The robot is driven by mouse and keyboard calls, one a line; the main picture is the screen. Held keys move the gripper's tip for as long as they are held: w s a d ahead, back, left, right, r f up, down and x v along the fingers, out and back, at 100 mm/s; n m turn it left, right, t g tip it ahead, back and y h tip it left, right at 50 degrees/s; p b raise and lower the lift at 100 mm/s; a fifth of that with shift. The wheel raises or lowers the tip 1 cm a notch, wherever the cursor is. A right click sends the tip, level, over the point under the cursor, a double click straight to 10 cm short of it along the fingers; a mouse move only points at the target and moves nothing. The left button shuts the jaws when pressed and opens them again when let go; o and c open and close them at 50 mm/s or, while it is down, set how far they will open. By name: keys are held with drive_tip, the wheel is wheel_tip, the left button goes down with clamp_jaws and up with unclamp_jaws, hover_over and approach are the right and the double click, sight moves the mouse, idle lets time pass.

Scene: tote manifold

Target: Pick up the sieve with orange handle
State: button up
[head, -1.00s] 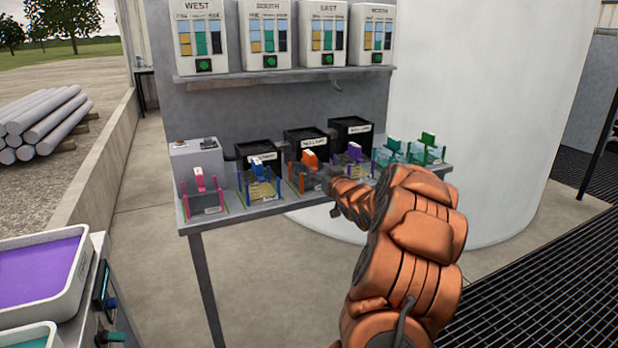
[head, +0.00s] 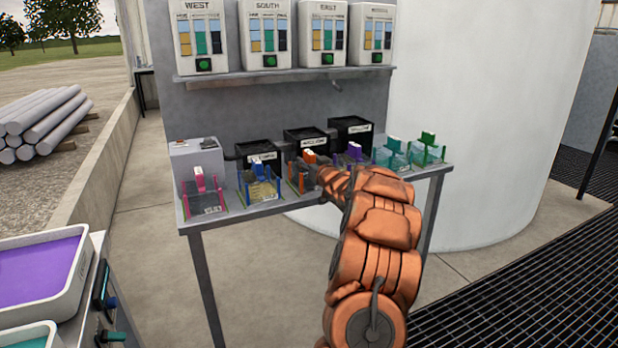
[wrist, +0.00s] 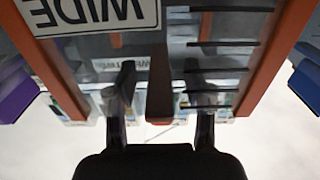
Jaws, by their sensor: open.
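The sieve with the orange handle (head: 309,157) stands in the row of sieves on the grey shelf, third from the left. In the wrist view, its orange-brown handle (wrist: 160,85) lies between the two dark fingers of my gripper (wrist: 163,90), with a gap on each side. The fingers are open and do not appear to touch it. In the head view, my gripper (head: 314,181) is at the front of this sieve, and my arm hides part of it.
A pink-handled sieve (head: 200,179) and a blue-handled sieve (head: 257,167) stand to the left. Purple (head: 354,150), teal (head: 393,144) and green (head: 428,139) handles stand to the right. Dark bins line the back. A label reading WIDE (wrist: 95,12) shows close by.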

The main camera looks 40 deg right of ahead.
clamp_jaws()
idle(0.5)
